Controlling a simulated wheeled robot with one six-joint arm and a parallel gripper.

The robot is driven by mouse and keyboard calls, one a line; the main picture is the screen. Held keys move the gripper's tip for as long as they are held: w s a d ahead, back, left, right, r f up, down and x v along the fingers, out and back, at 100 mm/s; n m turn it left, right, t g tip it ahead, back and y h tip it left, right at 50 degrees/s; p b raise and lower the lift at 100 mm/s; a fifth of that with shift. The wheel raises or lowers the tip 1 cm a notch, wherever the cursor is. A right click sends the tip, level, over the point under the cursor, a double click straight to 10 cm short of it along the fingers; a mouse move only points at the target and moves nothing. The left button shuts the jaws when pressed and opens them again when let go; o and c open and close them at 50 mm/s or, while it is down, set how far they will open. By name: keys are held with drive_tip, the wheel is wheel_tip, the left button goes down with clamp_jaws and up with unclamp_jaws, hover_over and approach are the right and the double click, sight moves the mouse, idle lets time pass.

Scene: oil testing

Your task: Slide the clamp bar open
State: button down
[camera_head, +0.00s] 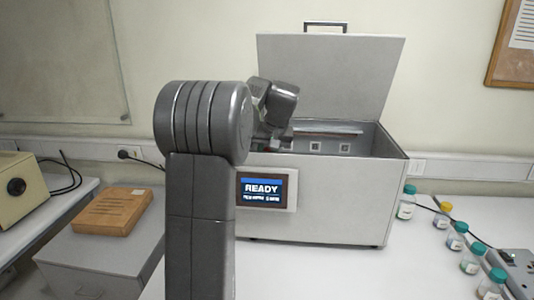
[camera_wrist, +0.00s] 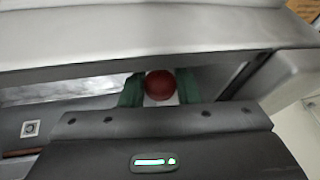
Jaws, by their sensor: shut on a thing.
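A grey box-shaped machine (camera_head: 330,205) stands on the white bench with its lid (camera_head: 335,75) raised. In the wrist view, the green fingers of my gripper (camera_wrist: 159,92) are on either side of a round red knob (camera_wrist: 159,84) and shut on it. A shiny metal strip (camera_wrist: 70,91) lies left of the knob. I cannot tell whether it is the clamp bar or how it joins the knob. In the head view my arm hides much of the machine's left interior, and the knob is not seen. A thin bar (camera_head: 328,131) runs along the back inside.
The machine's screen (camera_head: 264,190) reads READY. Several small bottles with coloured caps, such as a teal-capped one (camera_head: 406,203), stand on the right of the bench. A brown box (camera_head: 112,211) lies on a cabinet at left. The bench front is clear.

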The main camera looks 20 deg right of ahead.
drive_tip(key=c, duration=1.4)
unclamp_jaws()
drive_tip(key=shift+s+a, duration=0.1)
drive_tip(key=shift+s, duration=0.1)
drive_tip(key=shift+r, duration=0.1)
drive_tip(key=shift+s+r, duration=0.1)
drive_tip(key=shift+r, duration=0.25)
drive_tip(key=v, duration=1.3)
drive_tip(key=shift+b, duration=0.45)
drive_tip(key=shift+f, duration=0.15)
drive_tip(key=x, duration=0.4)
drive_tip(key=p+x, duration=0.1)
drive_tip(key=x, duration=0.9)
drive_tip(key=shift+w+d+r, duration=0.2)
drive_tip(key=shift+w, duration=0.2)
drive_tip(key=shift+w+d, duration=0.3)
drive_tip(key=shift+w, duration=0.1)
